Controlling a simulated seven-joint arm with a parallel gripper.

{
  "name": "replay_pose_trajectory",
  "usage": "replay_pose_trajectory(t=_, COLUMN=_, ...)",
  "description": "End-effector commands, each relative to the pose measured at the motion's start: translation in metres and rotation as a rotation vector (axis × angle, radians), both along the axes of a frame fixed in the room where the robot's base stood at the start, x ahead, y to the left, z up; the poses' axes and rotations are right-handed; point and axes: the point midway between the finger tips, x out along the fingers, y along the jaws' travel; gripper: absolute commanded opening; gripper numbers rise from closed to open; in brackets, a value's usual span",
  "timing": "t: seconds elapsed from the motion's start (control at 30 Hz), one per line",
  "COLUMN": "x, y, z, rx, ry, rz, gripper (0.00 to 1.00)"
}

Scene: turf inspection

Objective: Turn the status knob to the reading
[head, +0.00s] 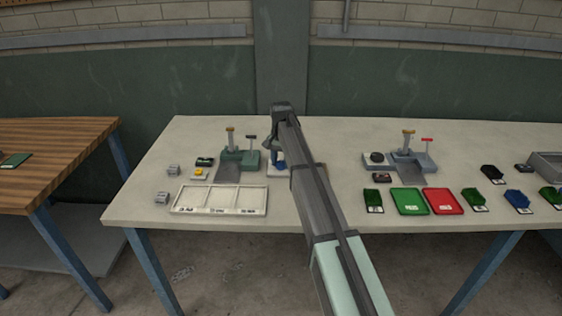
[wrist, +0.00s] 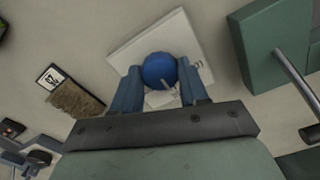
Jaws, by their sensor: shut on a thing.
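The status knob (wrist: 159,68) is a round blue knob with a light pointer. It stands on a square white plate (wrist: 144,37) with small dark marks at its right side, too small to read. My gripper (wrist: 160,80) has its two blue fingers on either side of the knob and is shut on it. In the head view the knob (head: 279,164) shows low at my gripper (head: 276,152), and my arm hides part of the plate. A small black display with green figures (head: 204,162) stands to the left on the table; its reading is not legible.
A green-grey test stand (head: 240,157) is close left of the knob. A white sectioned tray (head: 221,212) lies at the front left. A second stand (head: 400,160), green and red trays (head: 443,202) and several turf samples are at the right. The table (head: 330,150) is bare behind my arm.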

Motion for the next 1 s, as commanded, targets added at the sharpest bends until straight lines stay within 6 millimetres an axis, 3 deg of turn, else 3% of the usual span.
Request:
replay_pose_trajectory(t=0.03, x=0.000, y=0.000, z=0.000, rx=0.000, ry=-0.001, rz=0.000, gripper=0.13)
replay_pose_trajectory(t=0.07, x=0.000, y=0.000, z=0.000, rx=0.000, ry=-0.001, rz=0.000, gripper=0.46)
replay_pose_trajectory(t=0.3, x=0.000, y=0.000, z=0.000, rx=0.000, ry=0.000, rz=0.001, gripper=0.69)
replay_pose_trajectory(t=0.67, x=0.000, y=0.000, z=0.007, rx=0.001, ry=-0.001, rz=0.001, gripper=0.69)
replay_pose_trajectory(t=1.0, x=0.001, y=0.000, z=0.063, rx=0.001, ry=-0.004, rz=0.001, gripper=0.69)
